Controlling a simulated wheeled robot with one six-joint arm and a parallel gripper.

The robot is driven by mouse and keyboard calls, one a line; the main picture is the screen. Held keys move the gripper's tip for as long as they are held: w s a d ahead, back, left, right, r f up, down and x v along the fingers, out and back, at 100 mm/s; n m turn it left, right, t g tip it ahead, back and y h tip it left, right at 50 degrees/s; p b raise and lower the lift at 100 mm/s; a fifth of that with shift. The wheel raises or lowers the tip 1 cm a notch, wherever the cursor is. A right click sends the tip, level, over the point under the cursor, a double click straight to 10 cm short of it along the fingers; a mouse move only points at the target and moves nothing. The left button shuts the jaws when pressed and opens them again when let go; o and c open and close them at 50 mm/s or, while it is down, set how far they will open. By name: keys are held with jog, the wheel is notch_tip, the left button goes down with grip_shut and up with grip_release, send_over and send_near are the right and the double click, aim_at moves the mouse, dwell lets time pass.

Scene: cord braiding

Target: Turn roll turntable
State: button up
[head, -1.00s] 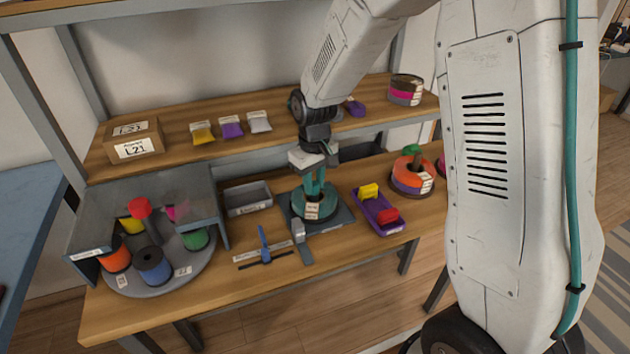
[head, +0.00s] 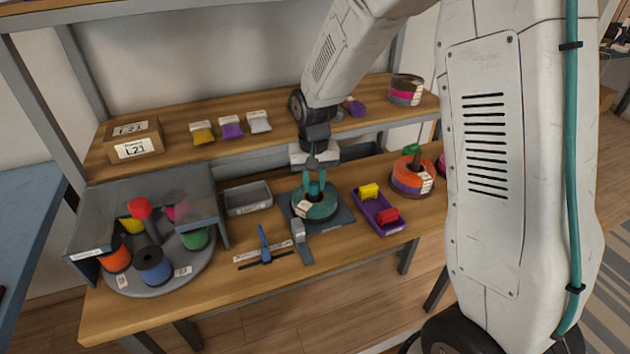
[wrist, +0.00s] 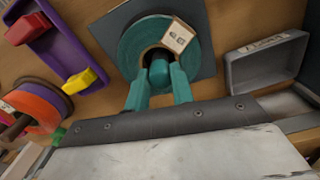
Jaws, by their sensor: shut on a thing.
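A flat teal roll (head: 316,212) with a white label (head: 302,206) lies on a dark square base plate (head: 338,217) in the middle of the bench. In the wrist view, the teal roll (wrist: 135,42) has a dark round post (wrist: 159,72) at its centre. My gripper (head: 314,188) points down over the roll. Its teal fingers (wrist: 160,84) are shut on the post, one on each side. The label (wrist: 178,37) is beside the post in the wrist view. A round grey platform (head: 185,283) with several coloured spools stands at the left under a grey hood.
A purple tray (head: 378,217) with yellow and red pieces is right of the roll. An orange and purple roll stack (head: 413,180) stands beyond it. A grey bin (head: 247,199) is to the left. A blue-handled tool (head: 264,248) lies near the front edge. A shelf (head: 260,135) is above.

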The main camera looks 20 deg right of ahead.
jog(key=shift+m, duration=2.4)
jog(key=shift+r+m, duration=0.1)
jog(key=shift+m, duration=2.1)
jog(key=shift+w+m, duration=0.1)
jog(key=shift+m, duration=3.8)
jog(key=shift+m, duration=0.5)
jog(key=o, duration=1)
